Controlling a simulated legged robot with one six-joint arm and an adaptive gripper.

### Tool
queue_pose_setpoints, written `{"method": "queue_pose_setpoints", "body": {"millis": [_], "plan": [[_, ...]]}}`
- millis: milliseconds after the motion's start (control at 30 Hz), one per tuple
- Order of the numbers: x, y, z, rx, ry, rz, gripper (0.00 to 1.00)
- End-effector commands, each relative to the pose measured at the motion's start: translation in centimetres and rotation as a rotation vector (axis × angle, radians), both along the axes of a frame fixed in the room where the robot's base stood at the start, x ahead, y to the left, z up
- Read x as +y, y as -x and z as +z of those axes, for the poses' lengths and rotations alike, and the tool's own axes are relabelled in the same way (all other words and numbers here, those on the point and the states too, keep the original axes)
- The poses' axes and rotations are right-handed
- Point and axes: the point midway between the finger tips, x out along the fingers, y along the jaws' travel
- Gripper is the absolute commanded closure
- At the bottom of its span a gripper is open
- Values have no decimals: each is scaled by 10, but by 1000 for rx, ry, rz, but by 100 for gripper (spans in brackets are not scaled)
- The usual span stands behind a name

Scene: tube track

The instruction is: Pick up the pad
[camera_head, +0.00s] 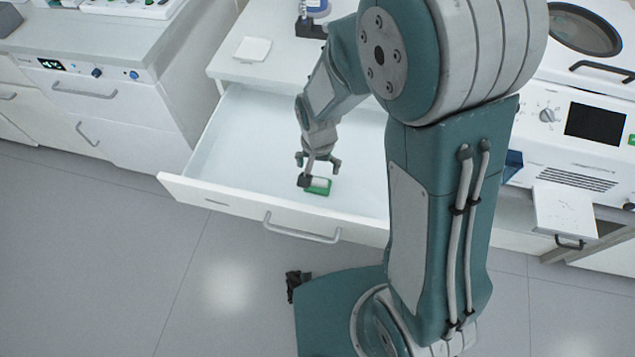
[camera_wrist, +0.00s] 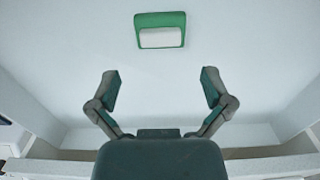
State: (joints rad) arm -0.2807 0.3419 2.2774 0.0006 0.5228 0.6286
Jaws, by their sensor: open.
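The pad (camera_head: 319,187) is a small green block with a white face, lying on the floor of the open drawer (camera_head: 230,130) near its front. In the wrist view the pad (camera_wrist: 160,30) lies at the top middle, beyond my fingertips. My gripper (camera_head: 318,160) is over the drawer, close to the pad, and partly overlaps it in the head view. In the wrist view my gripper (camera_wrist: 160,88) has its two fingers spread wide with nothing between them. I cannot tell the exact height of the fingers above the pad.
The drawer's front panel (camera_head: 270,210) and its side walls surround the pad. The rest of the visible drawer floor is clear.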

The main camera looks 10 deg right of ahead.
Motion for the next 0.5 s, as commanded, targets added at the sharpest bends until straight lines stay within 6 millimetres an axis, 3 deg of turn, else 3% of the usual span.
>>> {"method": "queue_pose_setpoints", "body": {"millis": [100, 333, 500], "plan": [[0, 0, -18, 5, 1, 0, 0], [0, -2, -34, 1, 1, 1, 0], [-2, -7, -58, 4, 2, 1, 0]]}}
